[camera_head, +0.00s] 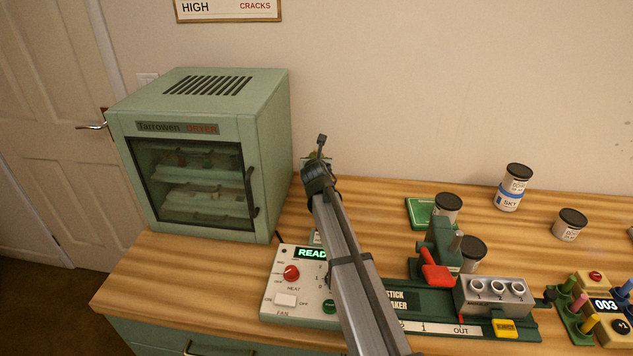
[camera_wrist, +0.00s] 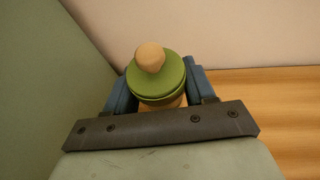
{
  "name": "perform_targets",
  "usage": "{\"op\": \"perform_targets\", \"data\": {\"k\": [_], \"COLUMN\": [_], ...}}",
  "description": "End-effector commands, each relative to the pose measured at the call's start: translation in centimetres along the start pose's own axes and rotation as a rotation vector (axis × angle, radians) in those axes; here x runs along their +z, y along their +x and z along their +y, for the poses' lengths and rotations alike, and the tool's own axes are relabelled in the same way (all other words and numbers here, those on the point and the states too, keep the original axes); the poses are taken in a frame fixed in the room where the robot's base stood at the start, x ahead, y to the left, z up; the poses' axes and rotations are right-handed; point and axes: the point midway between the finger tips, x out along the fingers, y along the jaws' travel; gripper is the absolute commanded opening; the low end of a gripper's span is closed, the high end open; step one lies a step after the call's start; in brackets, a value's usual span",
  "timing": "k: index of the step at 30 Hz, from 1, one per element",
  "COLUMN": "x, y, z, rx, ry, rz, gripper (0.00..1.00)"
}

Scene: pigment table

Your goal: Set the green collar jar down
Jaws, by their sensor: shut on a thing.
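The green collar jar (camera_wrist: 158,82) shows in the wrist view with a round green top, a tan knob and a tan body below. My gripper (camera_wrist: 157,92) is shut on it, with a blue finger on either side. The jar's base is hidden, so I cannot tell if it touches the table. In the head view my gripper (camera_head: 316,166) is right of the dryer, and my arm covers most of the jar.
The green dryer (camera_head: 198,150) stands close on the left, its door shut. The wall is behind. A control panel (camera_head: 300,285) lies in front. A stick maker (camera_head: 470,300) and several dark-lidded jars stand right. Bare wooden table (camera_head: 385,200) lies right of my gripper.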

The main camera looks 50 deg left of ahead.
Motion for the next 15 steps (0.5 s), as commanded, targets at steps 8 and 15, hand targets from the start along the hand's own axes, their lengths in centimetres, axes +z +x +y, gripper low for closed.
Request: {"op": "perform_targets", "data": {"k": [8,15], "x": [-2.9,-5.4], "y": [1.2,2.2], "z": [0.0,0.0], "rx": [0.000,0.000], "ry": [0.000,-0.001], "rz": [-0.001,0.000], "gripper": [0.19,0.19]}}
